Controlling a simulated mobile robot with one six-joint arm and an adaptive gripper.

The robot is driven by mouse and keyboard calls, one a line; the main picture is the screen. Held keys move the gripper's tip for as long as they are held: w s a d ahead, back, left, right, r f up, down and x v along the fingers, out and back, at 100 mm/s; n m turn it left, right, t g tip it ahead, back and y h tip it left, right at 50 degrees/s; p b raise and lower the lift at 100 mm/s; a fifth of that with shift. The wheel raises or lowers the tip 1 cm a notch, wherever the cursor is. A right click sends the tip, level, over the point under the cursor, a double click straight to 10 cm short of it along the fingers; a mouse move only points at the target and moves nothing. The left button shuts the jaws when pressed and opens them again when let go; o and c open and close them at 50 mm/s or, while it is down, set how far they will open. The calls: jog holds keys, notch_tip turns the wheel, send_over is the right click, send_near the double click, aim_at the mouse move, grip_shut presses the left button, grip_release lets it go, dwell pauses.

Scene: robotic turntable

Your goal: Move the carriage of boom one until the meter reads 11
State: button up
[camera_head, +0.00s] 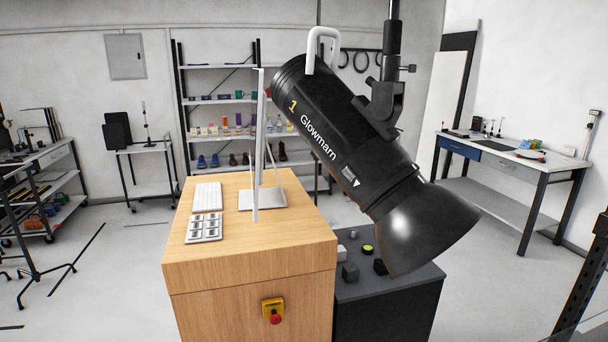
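A large black spotlight (345,135) marked "1" and "Glowmarn" hangs tilted down to the right from a black vertical pole (393,40). A white curved handle (322,42) sits at its upper end. No carriage I can name for certain shows, and no meter reading is visible. A thin screen (259,150) stands almost edge-on on the wooden cabinet, so its face cannot be read. My gripper is not in view.
Shelves (215,67) and a workbench (545,162) line the walls. Floor at left is partly clear.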

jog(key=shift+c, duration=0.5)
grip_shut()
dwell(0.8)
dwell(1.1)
